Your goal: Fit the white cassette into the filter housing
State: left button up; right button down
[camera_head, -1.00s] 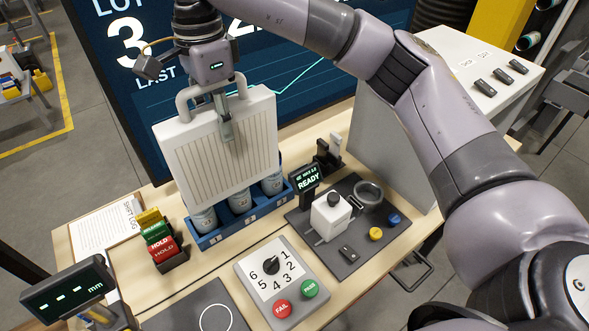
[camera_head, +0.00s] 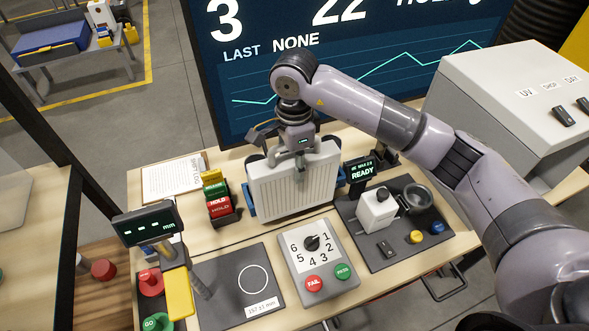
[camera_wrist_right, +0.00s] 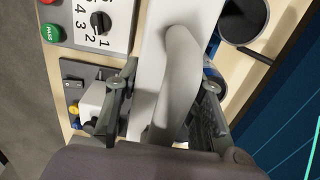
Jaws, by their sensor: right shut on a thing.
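The white cassette (camera_head: 293,187) is a flat pleated panel with a pale frame and a handle on its top edge. My right gripper (camera_head: 299,150) is shut on that handle and holds the panel roughly upright over the bench, in front of the blue can rack (camera_head: 250,199). In the right wrist view, the fingers of my right gripper (camera_wrist_right: 168,90) lie on either side of the thick white handle (camera_wrist_right: 178,85). Whether the cassette's lower edge touches the bench I cannot tell. I cannot make out a filter housing. My left gripper is not in view.
A dial box (camera_head: 313,286) with red and green buttons stands in front of the cassette. A dark fixture plate (camera_head: 411,257) is to its right, colored HOLD blocks (camera_head: 220,211) to its left. A large screen (camera_head: 350,55) rises behind. A gauge display (camera_head: 149,228) stands front left.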

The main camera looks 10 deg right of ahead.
jog(key=shift+f+p, duration=0.5)
jog(key=shift+f, duration=1.6)
jog(key=c, duration=1.3)
grip_release()
jog(key=shift+c, duration=0.2)
jog(key=shift+r, duration=0.1)
